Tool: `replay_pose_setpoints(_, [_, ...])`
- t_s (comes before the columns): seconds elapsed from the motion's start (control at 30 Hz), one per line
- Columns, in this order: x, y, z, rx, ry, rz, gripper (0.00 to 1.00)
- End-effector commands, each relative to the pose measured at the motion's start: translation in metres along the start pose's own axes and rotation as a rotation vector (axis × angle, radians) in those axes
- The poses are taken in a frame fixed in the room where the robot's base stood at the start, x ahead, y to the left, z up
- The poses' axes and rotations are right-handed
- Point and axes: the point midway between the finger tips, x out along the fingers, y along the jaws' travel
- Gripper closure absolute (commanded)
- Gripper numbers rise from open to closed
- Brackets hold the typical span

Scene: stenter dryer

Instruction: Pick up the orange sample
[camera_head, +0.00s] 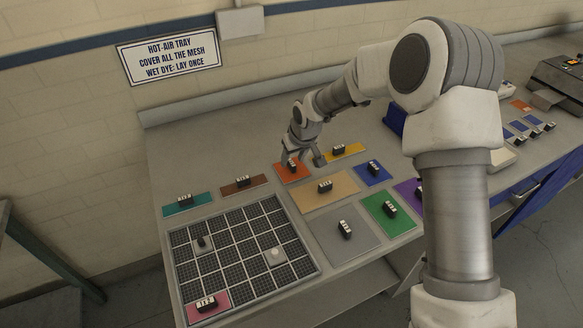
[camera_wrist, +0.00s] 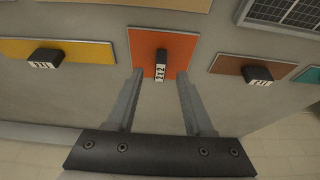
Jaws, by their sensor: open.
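The orange sample (camera_head: 290,175) is a flat orange rectangle with a black grip block on top, lying on the bench left of the yellow sample. In the wrist view the orange sample (camera_wrist: 178,47) is at top centre, its black block (camera_wrist: 161,64) marked with white characters. My gripper (camera_head: 303,163) is at the orange sample in the head view. In the wrist view my gripper (camera_wrist: 160,74) is open, one finger on each side of the block. I cannot tell whether the fingers touch the sample.
The yellow (camera_head: 342,152), brown (camera_head: 232,190), tan (camera_head: 318,198) and blue (camera_head: 372,182) samples lie close around. A dark mesh tray (camera_head: 225,262) holds a pink sample (camera_head: 197,312) and small pieces. The wall (camera_head: 80,140) stands behind the bench.

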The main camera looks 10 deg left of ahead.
Motion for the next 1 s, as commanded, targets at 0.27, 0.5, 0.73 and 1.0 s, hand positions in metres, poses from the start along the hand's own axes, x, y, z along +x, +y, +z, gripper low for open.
replay_pose_setpoints(0.27, [0.0152, 0.0001, 0.0002, -0.001, 0.000, 0.001, 0.47])
replay_pose_setpoints(0.5, [0.0149, 0.0001, 0.0002, -0.001, 0.000, 0.000, 0.66])
replay_pose_setpoints(0.73, [0.0148, 0.0001, 0.0003, -0.001, 0.000, 0.000, 1.00])
replay_pose_setpoints(1.0, [0.0146, 0.0001, 0.0001, -0.001, 0.000, 0.000, 1.00])
